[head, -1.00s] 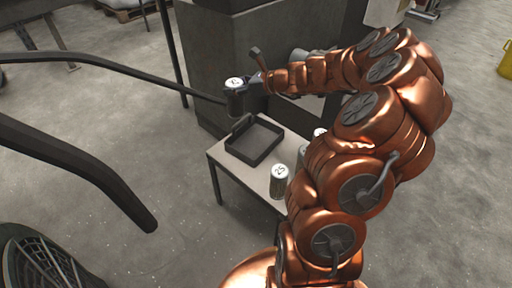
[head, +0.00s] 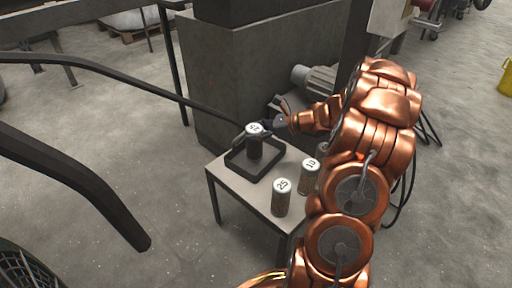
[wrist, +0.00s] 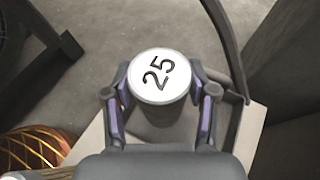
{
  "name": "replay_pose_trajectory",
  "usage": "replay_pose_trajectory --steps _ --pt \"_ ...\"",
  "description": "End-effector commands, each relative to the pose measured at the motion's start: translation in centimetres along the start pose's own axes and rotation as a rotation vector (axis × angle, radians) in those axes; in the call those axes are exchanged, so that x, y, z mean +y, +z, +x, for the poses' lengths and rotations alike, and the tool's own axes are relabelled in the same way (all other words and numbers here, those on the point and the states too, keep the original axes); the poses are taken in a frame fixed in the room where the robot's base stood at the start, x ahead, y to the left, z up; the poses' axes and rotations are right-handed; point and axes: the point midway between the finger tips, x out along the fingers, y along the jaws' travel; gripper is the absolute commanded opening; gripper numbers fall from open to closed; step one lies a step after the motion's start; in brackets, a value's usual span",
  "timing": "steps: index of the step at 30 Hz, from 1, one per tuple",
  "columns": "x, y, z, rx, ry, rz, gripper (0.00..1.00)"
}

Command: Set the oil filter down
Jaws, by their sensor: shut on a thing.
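My gripper (head: 263,130) is shut on an oil filter (head: 254,148), a dark cylinder with a white top. In the wrist view the held filter (wrist: 160,78) shows the number 25 on its top, between the two fingers of my gripper (wrist: 160,88). In the head view the filter is upright over the black open tray (head: 240,170), with its lower end at or just above the tray. I cannot tell whether it touches the tray floor.
The tray lies on a small light-topped table (head: 238,192). A large grey block (head: 225,80) and a motor (head: 314,79) are behind.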

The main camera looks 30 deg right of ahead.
Motion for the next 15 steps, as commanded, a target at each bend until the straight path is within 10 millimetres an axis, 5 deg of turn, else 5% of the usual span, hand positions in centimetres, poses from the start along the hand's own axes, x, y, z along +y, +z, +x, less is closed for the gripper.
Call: replay_pose_trajectory --steps 15 --pt "0.0 -4.3 1.8 -0.001 -0.002 0.003 0.0"
